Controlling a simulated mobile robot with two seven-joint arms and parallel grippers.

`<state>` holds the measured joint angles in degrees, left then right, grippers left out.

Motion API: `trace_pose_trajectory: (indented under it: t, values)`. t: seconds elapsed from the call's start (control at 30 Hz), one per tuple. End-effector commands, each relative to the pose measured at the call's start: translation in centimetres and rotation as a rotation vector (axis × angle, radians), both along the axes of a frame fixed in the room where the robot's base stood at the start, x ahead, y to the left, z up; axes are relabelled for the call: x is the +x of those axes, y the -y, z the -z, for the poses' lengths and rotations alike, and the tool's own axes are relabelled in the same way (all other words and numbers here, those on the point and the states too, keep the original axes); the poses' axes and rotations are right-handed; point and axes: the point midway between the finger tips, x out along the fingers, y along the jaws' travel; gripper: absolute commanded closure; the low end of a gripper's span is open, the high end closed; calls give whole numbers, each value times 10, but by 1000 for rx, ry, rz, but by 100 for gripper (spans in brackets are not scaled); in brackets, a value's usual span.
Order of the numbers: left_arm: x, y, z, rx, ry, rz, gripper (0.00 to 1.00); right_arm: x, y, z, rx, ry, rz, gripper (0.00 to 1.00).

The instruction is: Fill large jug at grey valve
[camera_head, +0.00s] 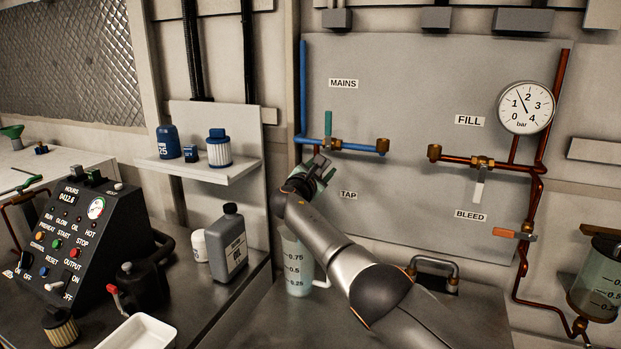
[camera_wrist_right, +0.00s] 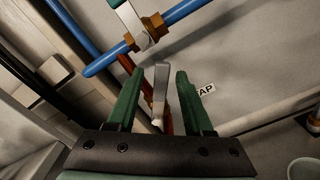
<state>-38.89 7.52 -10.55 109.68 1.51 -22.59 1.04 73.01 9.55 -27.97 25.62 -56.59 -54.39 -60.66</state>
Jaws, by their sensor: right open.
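My right gripper (camera_head: 322,168) is open at the tap under the blue mains pipe (camera_head: 355,148). In the right wrist view the grey valve lever (camera_wrist_right: 160,88) hangs between the green fingers of the gripper (camera_wrist_right: 158,92), with a gap on both sides. In the head view my gripper hides most of this valve. The large jug (camera_head: 297,270), clear with marks 0.25 to 0.75, stands upright on the counter below the tap, partly behind my right arm. A pale round rim, probably the jug's (camera_wrist_right: 304,168), shows in the wrist view. My left gripper is out of view.
A green-handled valve (camera_head: 328,124) sits on the mains pipe just above my gripper. A grey bottle (camera_head: 228,242) and white tub (camera_head: 199,245) stand left of the jug. The fill valve's white lever (camera_head: 479,188) and copper pipes are at right.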

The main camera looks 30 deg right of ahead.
Motion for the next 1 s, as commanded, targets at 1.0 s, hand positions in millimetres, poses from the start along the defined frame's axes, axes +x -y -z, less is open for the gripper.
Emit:
trace_pose_trajectory:
  t: [1.0]
  values:
    - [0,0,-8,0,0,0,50,-71,-87,1,1,-1,-1,49]
